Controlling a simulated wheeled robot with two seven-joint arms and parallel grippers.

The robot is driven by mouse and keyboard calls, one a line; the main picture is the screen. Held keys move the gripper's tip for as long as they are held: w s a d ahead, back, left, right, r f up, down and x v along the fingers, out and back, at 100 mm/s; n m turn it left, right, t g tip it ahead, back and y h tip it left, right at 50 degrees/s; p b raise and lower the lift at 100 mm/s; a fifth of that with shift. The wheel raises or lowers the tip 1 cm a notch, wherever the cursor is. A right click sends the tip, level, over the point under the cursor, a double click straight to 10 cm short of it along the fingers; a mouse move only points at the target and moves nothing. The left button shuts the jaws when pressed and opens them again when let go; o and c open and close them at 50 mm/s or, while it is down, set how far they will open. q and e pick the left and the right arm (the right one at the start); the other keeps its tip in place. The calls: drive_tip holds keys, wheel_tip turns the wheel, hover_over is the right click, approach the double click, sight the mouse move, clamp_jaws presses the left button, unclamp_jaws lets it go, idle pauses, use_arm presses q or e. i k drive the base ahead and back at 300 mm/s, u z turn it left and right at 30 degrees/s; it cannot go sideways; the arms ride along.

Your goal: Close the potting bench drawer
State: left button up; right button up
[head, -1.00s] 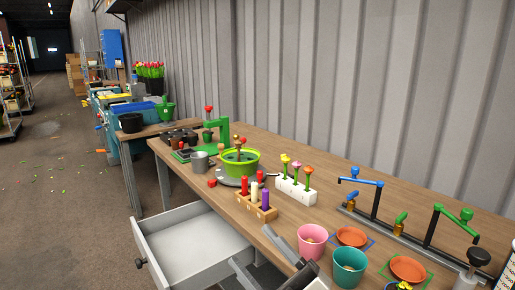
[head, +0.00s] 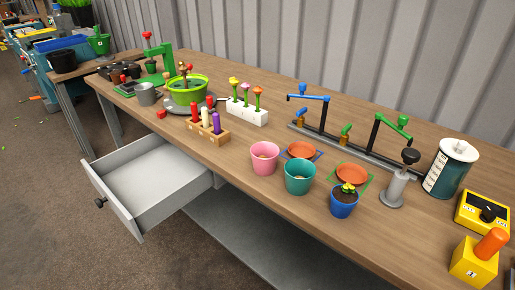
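The potting bench drawer (head: 155,180) is grey and stands open, pulled out from under the left part of the wooden potting bench (head: 235,160). It looks empty. Its front panel faces the lower left and carries a dark round knob (head: 100,202). Neither of my grippers shows in the head view now.
A pink pot (head: 264,158), a teal pot (head: 299,178) and a blue pot with a plant (head: 344,201) stand along the front edge. A green bowl (head: 187,88) and a wooden block with coloured pegs (head: 207,128) stand above the drawer. Open floor lies left of the drawer.

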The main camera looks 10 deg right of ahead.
sight(146, 180)
drive_tip(key=z, duration=0.05)
drive_tip(key=k, duration=1)
drive_tip(key=u, duration=0.95)
drive_tip(key=i, duration=0.9)
drive_tip(key=z, duration=0.55)
drive_tip(key=i, duration=0.8)
drive_tip(key=z, duration=0.75)
